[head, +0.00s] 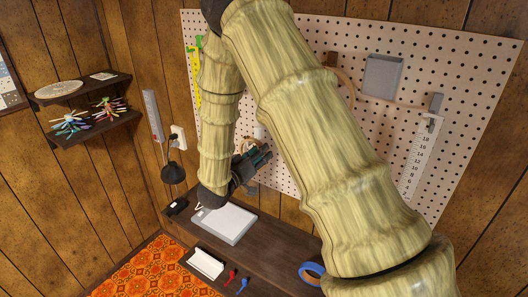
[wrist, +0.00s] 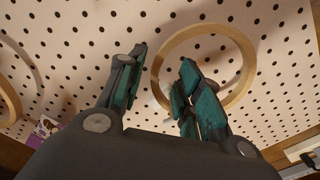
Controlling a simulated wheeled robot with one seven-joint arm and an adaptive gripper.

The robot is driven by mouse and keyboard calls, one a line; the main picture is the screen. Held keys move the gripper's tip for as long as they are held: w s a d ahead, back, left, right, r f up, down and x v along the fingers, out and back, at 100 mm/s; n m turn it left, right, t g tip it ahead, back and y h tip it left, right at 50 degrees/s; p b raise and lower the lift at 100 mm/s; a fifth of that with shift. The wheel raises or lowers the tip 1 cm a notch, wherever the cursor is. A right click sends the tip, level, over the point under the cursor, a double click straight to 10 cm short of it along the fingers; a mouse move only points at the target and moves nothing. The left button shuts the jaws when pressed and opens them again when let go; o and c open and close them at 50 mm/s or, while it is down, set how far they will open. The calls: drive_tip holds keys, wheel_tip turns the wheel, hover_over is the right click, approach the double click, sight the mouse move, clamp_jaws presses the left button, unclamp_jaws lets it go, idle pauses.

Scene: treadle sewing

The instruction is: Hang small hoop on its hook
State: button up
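The small wooden hoop (wrist: 205,29) shows in the wrist view in front of the pegboard, with its left rim in the gap between my fingers and part of it hidden by the right finger. In the head view a bit of it (head: 247,145) shows beside my gripper (head: 263,156). My gripper, also in the wrist view (wrist: 162,57), is open, its teal-padded fingers apart. A small pale piece, perhaps a hook, shows near the hoop's lower left rim. I cannot tell whether the hoop touches it or a finger.
Below, the table (head: 268,252) holds a white box (head: 225,222) and blue tape (head: 311,272).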

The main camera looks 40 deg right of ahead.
drive_tip(key=v, duration=0.9)
idle(0.7)
drive_tip(key=s+a+f+n+t+y, duration=0.1)
drive_tip(key=s+f+n+y, duration=0.15)
drive_tip(key=f, duration=0.55)
drive_tip(key=s+a+f+n+y, duration=0.1)
drive_tip(key=a+f+y, duration=0.15)
drive_tip(key=f, duration=0.45)
drive_tip(key=s+f+n+t+y, duration=0.15)
drive_tip(key=f+y, duration=0.25)
drive_tip(key=f, duration=0.4)
drive_tip(key=s+a+f+n+g+y, duration=0.1)
drive_tip(key=s+a+f+g+y, duration=0.35)
drive_tip(key=s+f, duration=0.9)
drive_tip(key=s+a+f+n+g+y, duration=0.1)
drive_tip(key=s+a+f+g+y, duration=0.15)
drive_tip(key=s, duration=0.75)
drive_tip(key=s+a+f+g+y, duration=0.1)
drive_tip(key=s+a+g, duration=0.15)
drive_tip(key=s, duration=0.65)
wheel_tip(320, 180, down, 9)
drive_tip(key=b, duration=0.8)
drive_tip(key=shift+w+r+b, duration=0.25)
drive_tip(key=shift+b, duration=0.15)
